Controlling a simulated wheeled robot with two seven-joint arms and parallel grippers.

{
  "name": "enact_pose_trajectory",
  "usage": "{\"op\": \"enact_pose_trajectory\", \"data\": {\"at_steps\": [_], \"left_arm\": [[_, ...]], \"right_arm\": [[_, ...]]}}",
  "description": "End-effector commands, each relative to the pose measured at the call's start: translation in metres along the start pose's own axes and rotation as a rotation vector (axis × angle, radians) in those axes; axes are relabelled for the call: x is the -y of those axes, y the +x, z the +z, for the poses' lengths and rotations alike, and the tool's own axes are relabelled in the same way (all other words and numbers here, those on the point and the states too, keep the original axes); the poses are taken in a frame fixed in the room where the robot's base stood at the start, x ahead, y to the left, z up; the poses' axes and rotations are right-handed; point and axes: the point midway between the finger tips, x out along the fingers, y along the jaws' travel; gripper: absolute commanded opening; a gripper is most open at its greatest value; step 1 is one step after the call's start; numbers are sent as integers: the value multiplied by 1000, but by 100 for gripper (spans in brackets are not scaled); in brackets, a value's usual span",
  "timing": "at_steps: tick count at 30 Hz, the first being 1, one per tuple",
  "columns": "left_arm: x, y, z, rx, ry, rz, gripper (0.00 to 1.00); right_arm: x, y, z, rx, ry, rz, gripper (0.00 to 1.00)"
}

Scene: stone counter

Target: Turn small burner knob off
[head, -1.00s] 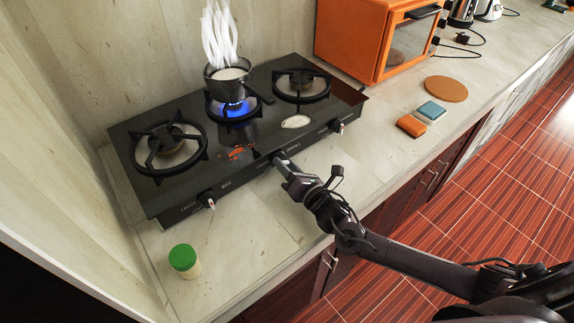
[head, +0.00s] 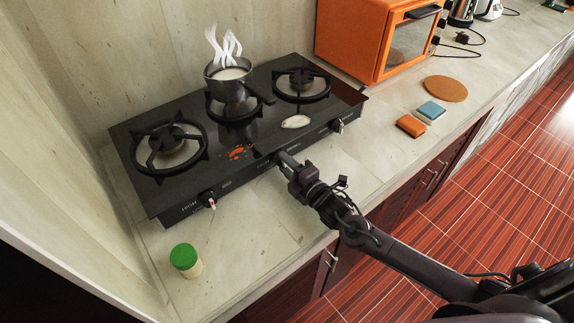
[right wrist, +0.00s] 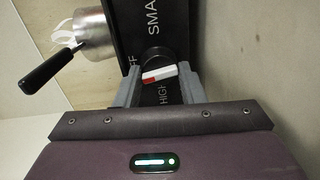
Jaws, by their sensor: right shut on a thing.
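The black gas stove (head: 190,192) has a small middle burner (head: 232,112) with a pot (head: 229,84) of pale, steaming contents on it. No flame shows under the pot. My right gripper (head: 280,160) is at the stove's front panel, over the middle knob. In the right wrist view, the small burner knob (right wrist: 159,74) has a red and white mark and sits between my fingers, near the lettering "SMA", "FF" and "HIGH". The gripper is shut on it. In the head view my gripper hides this knob. My left gripper is not in view.
A green-lidded jar (head: 184,260) stands on the counter at the front left. Other knobs (head: 208,199) (head: 337,126) sit on the panel's left and right. An orange oven (head: 370,40) stands at the back right; sponges (head: 411,126) and a round board (head: 446,89) lie right.

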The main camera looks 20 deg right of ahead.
Motion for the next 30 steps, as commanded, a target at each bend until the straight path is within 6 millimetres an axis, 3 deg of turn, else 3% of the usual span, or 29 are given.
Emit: {"op": "enact_pose_trajectory", "data": {"at_steps": [10, 27, 28, 30], "left_arm": [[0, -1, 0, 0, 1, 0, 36], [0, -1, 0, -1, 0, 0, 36], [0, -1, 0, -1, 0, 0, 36], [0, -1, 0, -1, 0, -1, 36]], "right_arm": [[-2, 1, 1, -7, 151, 1, 13], [-2, 1, 2, -8, 182, 2, 13], [-2, 1, 2, -9, 182, 2, 38], [-2, 1, 1, -9, 181, 2, 48]]}}
